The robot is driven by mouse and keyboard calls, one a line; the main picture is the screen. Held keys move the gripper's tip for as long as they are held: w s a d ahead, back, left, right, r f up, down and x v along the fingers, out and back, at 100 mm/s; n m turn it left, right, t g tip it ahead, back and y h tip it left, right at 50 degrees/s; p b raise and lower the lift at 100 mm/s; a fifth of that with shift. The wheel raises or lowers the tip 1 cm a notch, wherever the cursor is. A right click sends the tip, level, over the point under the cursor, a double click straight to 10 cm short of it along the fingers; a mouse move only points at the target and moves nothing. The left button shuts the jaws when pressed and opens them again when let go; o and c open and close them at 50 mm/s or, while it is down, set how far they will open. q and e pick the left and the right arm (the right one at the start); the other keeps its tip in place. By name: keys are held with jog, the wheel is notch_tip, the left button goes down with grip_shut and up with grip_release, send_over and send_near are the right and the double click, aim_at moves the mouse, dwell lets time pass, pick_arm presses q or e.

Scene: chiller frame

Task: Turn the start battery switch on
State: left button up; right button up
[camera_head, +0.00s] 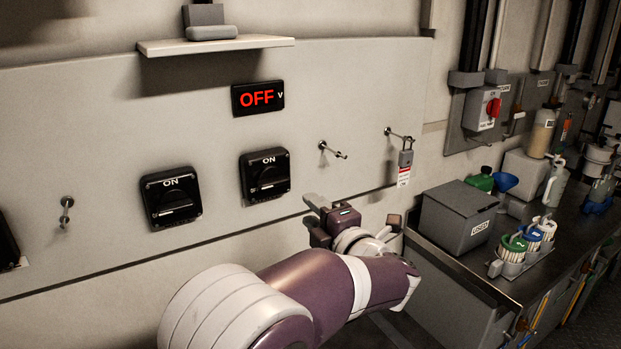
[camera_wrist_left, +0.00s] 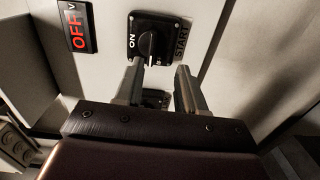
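Two black square rotary switches marked ON sit on the pale wall panel in the head view. The right one (camera_head: 265,175) is below the display, and the other (camera_head: 171,197) is to its left. In the left wrist view, the nearer switch (camera_wrist_left: 150,42) has START printed beside it; its dark knob lies across the panel. My left gripper (camera_head: 314,219) is to the right of and below the right switch in the head view. In the wrist view, its two fingers (camera_wrist_left: 160,86) are apart with nothing held, and short of the START switch. My right gripper is out of view.
A display (camera_head: 257,97) reads OFF in red. Metal pegs (camera_head: 334,150) stick out of the panel, one with a padlock and tag (camera_head: 405,160). A narrow shelf (camera_head: 214,44) juts out above. A grey box (camera_head: 457,217) and bottles stand on the right bench.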

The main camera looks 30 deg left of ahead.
aim_at(278, 185)
pick_arm(q)
jog(key=shift+n, duration=0.3)
jog(key=x, duration=0.2)
jog(key=s+p+x, duration=0.1)
jog(key=x, duration=0.5)
jog(key=shift+s+a+r, duration=0.25)
jog(key=shift+a+r, duration=0.15)
jog(key=shift+r+p+x, duration=0.25)
jog(key=shift+p+x, duration=0.2)
jog(key=shift+x, duration=0.8)
jog(key=shift+s+a, duration=0.1)
jog(key=shift+a, duration=0.25)
jog(key=shift+w+a+f, duration=0.15)
jog(key=shift+w+a, duration=0.1)
jog(key=shift+w, duration=0.1)
jog(key=shift+s, duration=0.1)
grip_shut()
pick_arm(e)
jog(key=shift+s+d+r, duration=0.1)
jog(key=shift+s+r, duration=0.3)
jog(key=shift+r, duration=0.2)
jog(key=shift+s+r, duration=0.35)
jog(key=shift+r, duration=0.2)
